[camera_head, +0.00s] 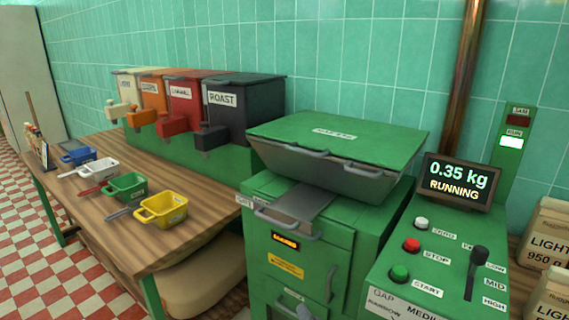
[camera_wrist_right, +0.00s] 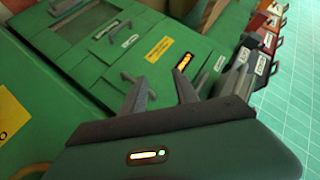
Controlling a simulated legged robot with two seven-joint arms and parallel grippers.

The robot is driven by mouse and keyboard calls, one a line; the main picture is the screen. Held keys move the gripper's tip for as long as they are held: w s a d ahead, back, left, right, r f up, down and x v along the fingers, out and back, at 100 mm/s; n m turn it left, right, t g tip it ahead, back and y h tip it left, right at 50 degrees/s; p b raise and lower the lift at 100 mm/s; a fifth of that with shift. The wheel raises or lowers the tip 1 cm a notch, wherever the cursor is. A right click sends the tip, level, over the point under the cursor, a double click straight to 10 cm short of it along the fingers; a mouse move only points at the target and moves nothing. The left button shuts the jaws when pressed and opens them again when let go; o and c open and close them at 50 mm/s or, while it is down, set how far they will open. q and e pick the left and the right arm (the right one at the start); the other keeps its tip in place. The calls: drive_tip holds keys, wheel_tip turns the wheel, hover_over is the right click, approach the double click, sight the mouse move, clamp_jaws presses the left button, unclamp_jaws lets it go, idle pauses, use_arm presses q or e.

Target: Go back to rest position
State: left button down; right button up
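My right gripper (camera_wrist_right: 162,88) shows in the right wrist view, its two dark fingers spread apart with nothing between them. Beyond the fingers is the green machine (camera_wrist_right: 105,60) with handles and yellow labels; I cannot tell how far off it is. In the head view neither gripper shows. The same green machine (camera_head: 262,222) stands in the middle there, under a closed green lid (camera_head: 340,138). My left gripper is in neither view.
A control panel (camera_head: 440,262) with buttons and a lever stands at right, its display (camera_head: 459,180) reading 0.35 kg RUNNING. Paper bags (camera_head: 547,250) stand at the right edge. A wooden table (camera_head: 110,225) at left holds several coloured scoops, with coloured dispensers (camera_head: 243,105) behind.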

drive_tip(key=s+d+f+n+g+h, duration=0.1)
drive_tip(key=s+d+f+n+g, duration=0.35)
drive_tip(key=s+d, duration=0.35)
drive_tip(key=s+d+f+n+g+h, duration=0.25)
drive_tip(key=s+d+f+g, duration=0.3)
drive_tip(key=s, duration=0.45)
drive_tip(key=w+p+v, duration=0.1)
drive_tip(key=p+v, duration=0.8)
drive_tip(key=p, duration=0.1)
drive_tip(key=w+d+r+p+v, duration=0.1)
drive_tip(key=w+p+v, duration=0.1)
drive_tip(key=p+v, duration=0.8)
drive_tip(key=shift+w+d+n+y, duration=0.2)
drive_tip(key=shift+w+n+y, duration=0.1)
drive_tip(key=shift+n+y, duration=0.1)
